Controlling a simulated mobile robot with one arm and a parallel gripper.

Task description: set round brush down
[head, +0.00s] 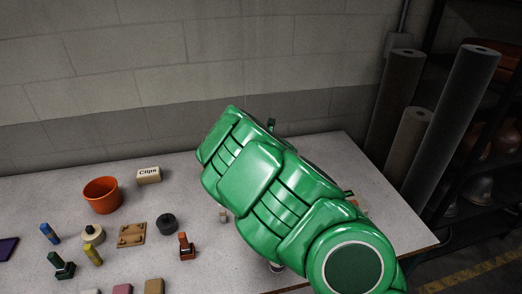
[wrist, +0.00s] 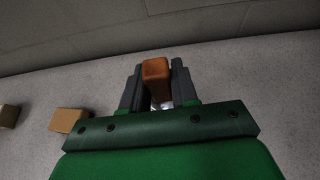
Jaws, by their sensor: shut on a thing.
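My gripper (wrist: 157,82) shows in the wrist view, with its two dark fingers closed on the sides of an orange-brown block-like piece, which I take to be the round brush (wrist: 156,69). Only its end shows, with a small pale part below it between the fingers; its bristles cannot be made out. The pale grey tabletop (wrist: 260,95) lies behind it; I cannot tell whether the brush touches it. In the head view my green arm hides the gripper and brush.
On the table's left are an orange pot (head: 102,195), a "Clips" box (head: 148,176), a brown board (head: 132,235), a black round piece (head: 167,224) and a small orange-and-dark tool (head: 186,246). A tan block (wrist: 68,121) is left of my gripper. Grey rolls (head: 455,130) stand at right.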

